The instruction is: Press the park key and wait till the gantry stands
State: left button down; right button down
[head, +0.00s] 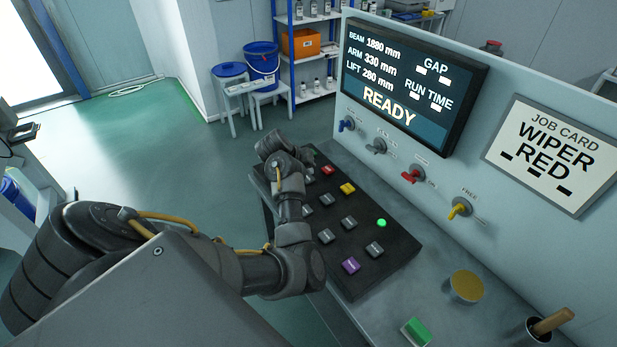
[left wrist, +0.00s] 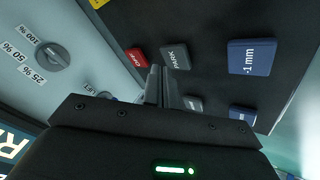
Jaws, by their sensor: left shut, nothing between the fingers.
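The grey PARK key (left wrist: 175,56) shows in the left wrist view between the red OFF key (left wrist: 137,60) and the blue -1 mm key (left wrist: 252,57). My left gripper (left wrist: 163,80) is shut and empty, its fingertips close to the PARK key; I cannot tell if they touch. In the head view my left gripper (head: 275,148) is over the far left of the black key panel (head: 395,262), and the arm hides the PARK key there. The display (head: 408,85) reads READY, beam 1880 mm, arm 330 mm, lift 280 mm. The gantry and my right gripper are not in view.
A green light (head: 381,222) is lit among the keys. Several coloured knobs, one yellow (head: 459,208), stick out from the wall panel below the display. A job card (head: 548,152) reads WIPER RED.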

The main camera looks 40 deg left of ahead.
pick_arm(q)
jog(key=shift+f, duration=0.1)
dwell(0.5)
jog(key=shift+f, duration=0.3)
